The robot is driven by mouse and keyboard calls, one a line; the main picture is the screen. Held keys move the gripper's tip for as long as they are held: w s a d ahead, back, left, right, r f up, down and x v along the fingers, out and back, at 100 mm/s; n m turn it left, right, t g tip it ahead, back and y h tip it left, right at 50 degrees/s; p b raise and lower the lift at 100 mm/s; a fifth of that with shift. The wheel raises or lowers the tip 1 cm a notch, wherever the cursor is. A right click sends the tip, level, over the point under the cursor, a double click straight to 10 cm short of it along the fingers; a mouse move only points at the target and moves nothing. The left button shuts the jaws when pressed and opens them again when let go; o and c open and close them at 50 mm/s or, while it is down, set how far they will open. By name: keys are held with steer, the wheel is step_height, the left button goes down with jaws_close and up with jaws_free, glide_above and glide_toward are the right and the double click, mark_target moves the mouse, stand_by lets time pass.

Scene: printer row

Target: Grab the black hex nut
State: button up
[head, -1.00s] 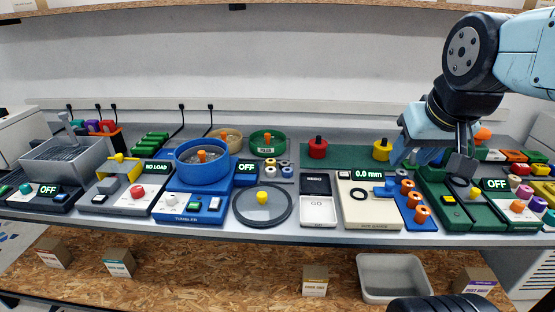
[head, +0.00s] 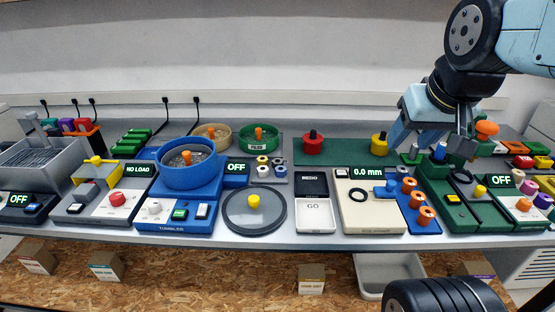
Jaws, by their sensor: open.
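Two dark ring-shaped pieces are in the head view, and I cannot tell whether either is the hexagonal nut. One black ring (head: 357,194) lies on the cream gauge (head: 372,219) with the 0.0 mm display. Another dark ring (head: 462,176) is on the green device (head: 438,190) on the right. My gripper (head: 464,141) hangs above and behind that green device, open, with nothing seen between its fingers. It is apart from both rings in the picture. My gripper and wrist hide part of the bench behind them.
Orange knobbed pieces (head: 421,216) stand on a blue rack between the gauge and green device. A yellow-knobbed round plate (head: 253,202), a blue tumbler (head: 190,176) and small coloured nuts (head: 270,167) are further left. A grey bin (head: 370,288) is below the bench front.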

steer(key=w+a+f+m+g+y, duration=0.25)
steer(key=w+f+m, duration=0.2)
steer(key=w, duration=0.45)
steer(key=w+a+f+m+g+y, duration=0.25)
steer(key=w+f+m+y, duration=0.2)
steer(key=w, duration=0.45)
steer(key=w+a+f+m+g+y, duration=0.25)
steer(key=w+f, duration=0.35)
steer(key=w, duration=0.3)
steer(key=m+y, duration=0.4)
steer(key=m, duration=0.2)
glide_toward(281, 161)
steer(key=a, duration=0.1)
steer(key=a+f, duration=0.1)
steer(key=a+t, duration=0.1)
steer(key=shift+s+a+f, duration=0.2)
steer(key=shift+s+f, duration=0.05)
steer(key=shift+s, duration=0.05)
steer(key=shift+x, duration=2.8)
steer(key=shift+s+r, duration=0.1)
steer(key=shift+s, duration=0.05)
steer(key=shift+c, duration=0.2)
steer(key=c, duration=0.8)
